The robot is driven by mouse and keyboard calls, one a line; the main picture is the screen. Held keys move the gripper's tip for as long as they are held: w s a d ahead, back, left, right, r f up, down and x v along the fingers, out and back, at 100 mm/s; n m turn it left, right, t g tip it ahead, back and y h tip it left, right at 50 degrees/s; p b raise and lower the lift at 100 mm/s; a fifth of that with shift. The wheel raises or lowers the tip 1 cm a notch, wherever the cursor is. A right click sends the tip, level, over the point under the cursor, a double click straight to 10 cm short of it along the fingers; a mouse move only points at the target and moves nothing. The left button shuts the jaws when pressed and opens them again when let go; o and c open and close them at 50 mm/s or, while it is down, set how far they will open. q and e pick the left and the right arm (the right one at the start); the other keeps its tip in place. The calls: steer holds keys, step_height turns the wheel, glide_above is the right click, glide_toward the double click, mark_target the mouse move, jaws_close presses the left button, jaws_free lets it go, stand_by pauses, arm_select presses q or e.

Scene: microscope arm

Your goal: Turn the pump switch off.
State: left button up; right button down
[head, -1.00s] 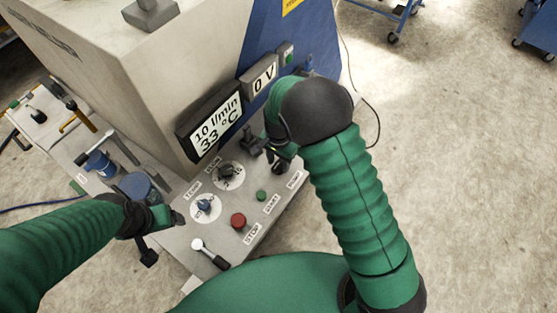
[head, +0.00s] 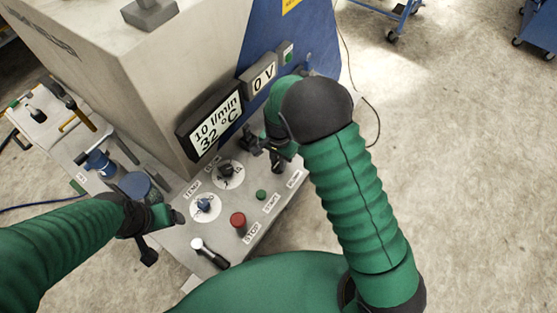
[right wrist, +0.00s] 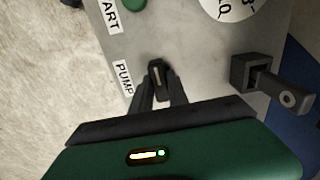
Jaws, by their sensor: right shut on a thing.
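The pump switch (right wrist: 157,76) is a small black lever on the grey panel beside the PUMP label (right wrist: 123,78) in the right wrist view. My right gripper (right wrist: 159,90) has its two dark fingers closed on either side of the switch, gripping it. In the head view my right gripper (head: 278,160) is low at the panel's far right, and the switch cannot be made out clearly there. My left gripper (head: 168,215) is at the panel's left edge, apart from the switch; its jaws cannot be made out.
The panel carries a red stop button (head: 238,220), a green start button (head: 261,195), two dials and a white-knobbed lever (head: 207,252). A black bracket (right wrist: 268,82) stands right of the switch. The display (head: 211,118) reads 10 l/min, 32 °C. Open floor lies right.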

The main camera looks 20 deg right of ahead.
steer(key=n, duration=0.4)
steer(key=shift+w+n, duration=0.1)
steer(key=shift+n, duration=0.2)
steer(key=n, duration=0.4)
steer(key=shift+r+n, duration=0.1)
steer(key=shift+n, duration=0.2)
steer(key=n, duration=0.4)
steer(key=shift+w+n+p, duration=0.1)
steer(key=shift+n+p, duration=0.4)
steer(key=shift+n, duration=1.7)
steer(key=c, duration=1.5)
jaws_free()
steer(key=shift+o, duration=1.1)
